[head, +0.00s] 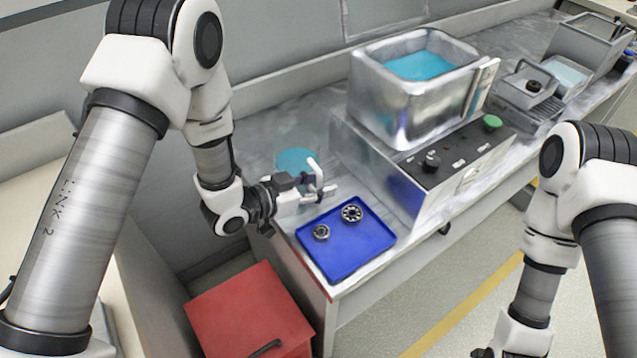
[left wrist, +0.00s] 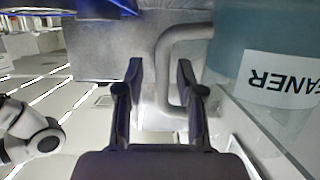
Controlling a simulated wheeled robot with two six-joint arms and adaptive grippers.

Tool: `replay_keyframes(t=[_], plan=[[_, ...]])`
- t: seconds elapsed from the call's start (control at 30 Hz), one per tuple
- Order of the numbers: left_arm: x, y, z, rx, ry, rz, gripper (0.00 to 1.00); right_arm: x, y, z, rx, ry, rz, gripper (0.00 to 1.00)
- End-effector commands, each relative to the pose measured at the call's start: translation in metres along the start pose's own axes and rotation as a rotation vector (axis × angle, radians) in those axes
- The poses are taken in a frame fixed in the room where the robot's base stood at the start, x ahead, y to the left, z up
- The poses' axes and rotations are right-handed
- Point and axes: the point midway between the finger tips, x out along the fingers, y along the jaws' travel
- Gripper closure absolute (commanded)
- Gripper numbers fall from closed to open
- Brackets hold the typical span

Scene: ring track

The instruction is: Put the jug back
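The jug (head: 294,158) holds blue liquid and stands at the left end of the metal bench, partly hidden behind my left gripper (head: 310,187). In the left wrist view the jug (left wrist: 262,42) fills the upper right, with a white label showing upside-down letters. Its grey handle (left wrist: 164,75) shows between the two dark fingers of my left gripper (left wrist: 160,70). These fingers are apart, with clear gaps beside the handle. My right gripper (head: 492,352) is at the bottom edge of the head view, mostly cut off.
A blue tray (head: 345,262) with two metal bearing-like parts lies in front of the jug. A metal tank (head: 405,110) of blue liquid stands on a control box (head: 440,165) to the right. A red cabinet (head: 247,315) stands below the bench's left end.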

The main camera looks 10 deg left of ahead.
Motion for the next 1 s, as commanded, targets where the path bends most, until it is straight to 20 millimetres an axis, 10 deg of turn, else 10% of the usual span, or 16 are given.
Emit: replay_keyframes(t=[0.6,1.0], plan=[[-0.105,-0.002,-0.002,-0.006,0.003,-0.006,0.63,0.001,0.000,0.000,0.000,0.000,0.000,0.60],[-0.119,0.001,0.006,-0.012,-0.020,-0.003,0.63,0.001,0.000,0.000,0.000,0.000,0.000,0.60]])
